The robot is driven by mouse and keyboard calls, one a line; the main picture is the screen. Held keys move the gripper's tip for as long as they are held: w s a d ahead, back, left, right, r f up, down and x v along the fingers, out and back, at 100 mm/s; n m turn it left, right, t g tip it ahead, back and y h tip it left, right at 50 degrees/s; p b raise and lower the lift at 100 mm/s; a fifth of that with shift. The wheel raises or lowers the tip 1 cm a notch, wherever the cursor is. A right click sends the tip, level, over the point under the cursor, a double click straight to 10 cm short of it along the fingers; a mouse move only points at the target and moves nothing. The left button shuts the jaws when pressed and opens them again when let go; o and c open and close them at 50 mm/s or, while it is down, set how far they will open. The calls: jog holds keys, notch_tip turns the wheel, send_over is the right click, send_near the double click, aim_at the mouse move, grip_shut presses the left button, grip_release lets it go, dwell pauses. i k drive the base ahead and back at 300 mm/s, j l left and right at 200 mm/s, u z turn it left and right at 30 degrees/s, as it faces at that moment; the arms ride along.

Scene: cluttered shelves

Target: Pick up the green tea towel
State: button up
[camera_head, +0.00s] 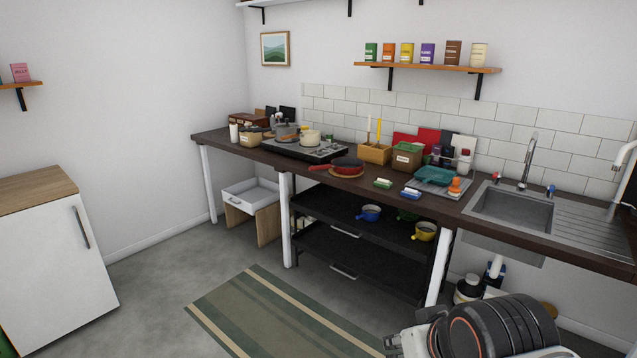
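I cannot make out a green tea towel for certain in the head view. A small green-and-white block (382,183) lies on the dark worktop left of the sink, but it looks more like a sponge. A teal, pan-like thing (436,175) rests on a grey drying rack. A strip of green shows at the bottom left edge (4,342), mostly cut off, and I cannot tell what it is. Part of my arm shows at the bottom right, but no gripper fingers can be made out.
The worktop (232,143) runs along the back wall, with a hob (300,150), a red pan (346,166) and a sink (513,208). Dark shelves (350,262) below hold pots. A white cabinet (50,262) stands left. The striped rug (265,310) and floor are clear.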

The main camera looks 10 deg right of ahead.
aim_at(380, 182)
jog(key=i+l, duration=0.15)
jog(key=i, duration=0.45)
jog(key=i+l+z, duration=0.1)
jog(key=i, duration=0.45)
jog(key=i+l, duration=0.25)
jog(key=i, duration=0.35)
jog(key=i+l+u, duration=0.55)
jog(key=i+l, duration=0.2)
jog(key=i+l+u, duration=0.3)
jog(key=l, duration=0.35)
jog(key=j, duration=0.1)
